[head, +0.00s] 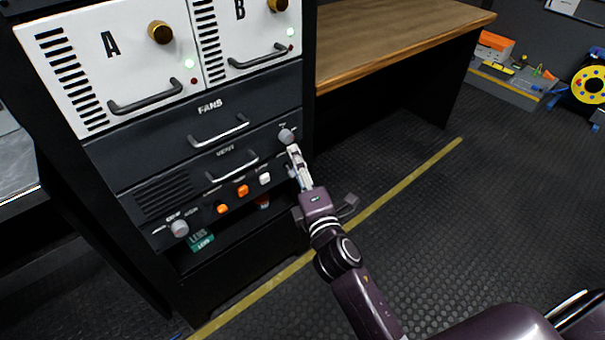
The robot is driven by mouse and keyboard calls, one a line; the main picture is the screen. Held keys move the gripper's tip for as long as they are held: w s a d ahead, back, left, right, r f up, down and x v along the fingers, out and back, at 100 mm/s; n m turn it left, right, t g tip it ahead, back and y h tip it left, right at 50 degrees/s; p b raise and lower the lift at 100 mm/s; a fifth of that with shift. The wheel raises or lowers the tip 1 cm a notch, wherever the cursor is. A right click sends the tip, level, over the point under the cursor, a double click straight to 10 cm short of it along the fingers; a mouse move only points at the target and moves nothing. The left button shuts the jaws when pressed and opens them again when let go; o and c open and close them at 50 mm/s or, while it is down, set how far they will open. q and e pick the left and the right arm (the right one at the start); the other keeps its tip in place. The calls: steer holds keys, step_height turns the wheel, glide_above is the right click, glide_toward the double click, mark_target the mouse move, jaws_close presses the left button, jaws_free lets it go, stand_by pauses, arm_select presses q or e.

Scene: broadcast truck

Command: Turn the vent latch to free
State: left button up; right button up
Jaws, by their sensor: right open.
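The rack's VENT panel (190,178) carries a slotted grille and a metal handle. A grey round knob (286,134), which looks like the vent latch, sits at its upper right end. The small lettering by it is too small to read. My right gripper (293,153) is open, with its fingertips just below the knob. I cannot tell whether they touch it, and the fingers hide part of the panel's right edge. My left gripper is not in view.
Above are the FANS drawer (210,108) and white units A (110,60) and B (245,35). Below the grille are orange switches (243,190), a white switch (264,179) and another grey knob (180,228). A wooden bench (400,35) stands to the right.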

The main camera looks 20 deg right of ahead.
steer(key=shift+s, duration=2.15)
